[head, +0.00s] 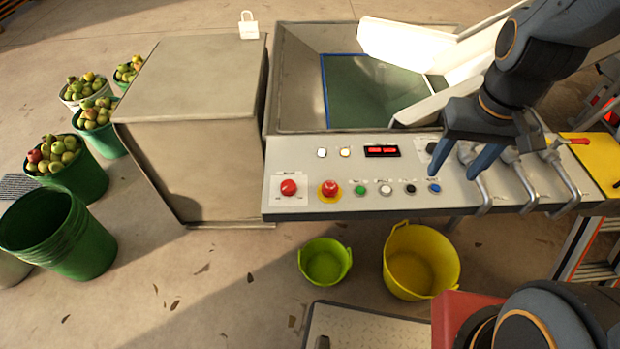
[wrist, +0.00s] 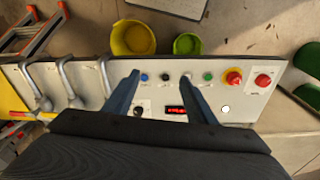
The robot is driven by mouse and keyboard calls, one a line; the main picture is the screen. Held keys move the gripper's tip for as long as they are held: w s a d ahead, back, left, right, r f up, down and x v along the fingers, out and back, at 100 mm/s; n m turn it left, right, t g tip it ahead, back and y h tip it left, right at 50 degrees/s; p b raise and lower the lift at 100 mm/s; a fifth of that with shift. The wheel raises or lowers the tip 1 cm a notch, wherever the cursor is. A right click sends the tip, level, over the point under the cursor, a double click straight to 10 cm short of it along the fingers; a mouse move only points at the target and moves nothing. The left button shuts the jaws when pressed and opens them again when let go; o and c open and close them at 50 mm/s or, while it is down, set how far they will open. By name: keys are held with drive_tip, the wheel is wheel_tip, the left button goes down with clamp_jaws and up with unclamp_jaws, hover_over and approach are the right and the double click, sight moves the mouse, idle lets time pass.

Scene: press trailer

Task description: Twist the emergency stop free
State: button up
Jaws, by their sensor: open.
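The emergency stop (head: 330,189) is a red mushroom button on a yellow round base, on the front left part of the grey control panel (head: 305,157). It also shows in the wrist view (wrist: 233,77), to the right of the fingers. A second red knob (head: 288,187) sits on a white plate to its left. My gripper (head: 450,174) is open and empty over the right half of the panel. It is to the right of the emergency stop and apart from it. In the wrist view my gripper (wrist: 160,68) has its two blue fingers spread over the small buttons.
Small green, white, black and blue buttons (head: 410,188) line the panel right of the stop. Several metal levers (head: 522,180) stand at its right end. A red display (head: 382,151) is behind. Yellow (head: 446,244) and green (head: 325,262) tubs stand on the floor in front.

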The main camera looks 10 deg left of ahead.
drive_tip(key=w+a+f+n+b, duration=0.1)
drive_tip(key=w+a+f+n, duration=0.15)
drive_tip(key=a, duration=0.25)
drive_tip(key=w+a+f+n, duration=0.1)
drive_tip(key=a+n, duration=0.3)
drive_tip(key=a, duration=0.2)
drive_tip(key=n+g+b, duration=0.1)
drive_tip(key=n, duration=0.5)
hover_over(330, 184)
drive_tip(key=f, duration=0.4)
drive_tip(key=shift+d+f, duration=0.1)
drive_tip(key=shift+d, duration=0.1)
drive_tip(key=shift+s+a+f+n, duration=0.1)
drive_tip(key=shift+a+f+n, duration=0.1)
drive_tip(key=shift+a+n, duration=0.05)
drive_tip(key=shift+d+f+p, duration=0.1)
drive_tip(key=shift+f+p, duration=0.3)
drive_tip(key=shift+f, duration=3.3)
drive_tip(key=c, duration=1)
drive_tip(key=shift+c, duration=0.2)
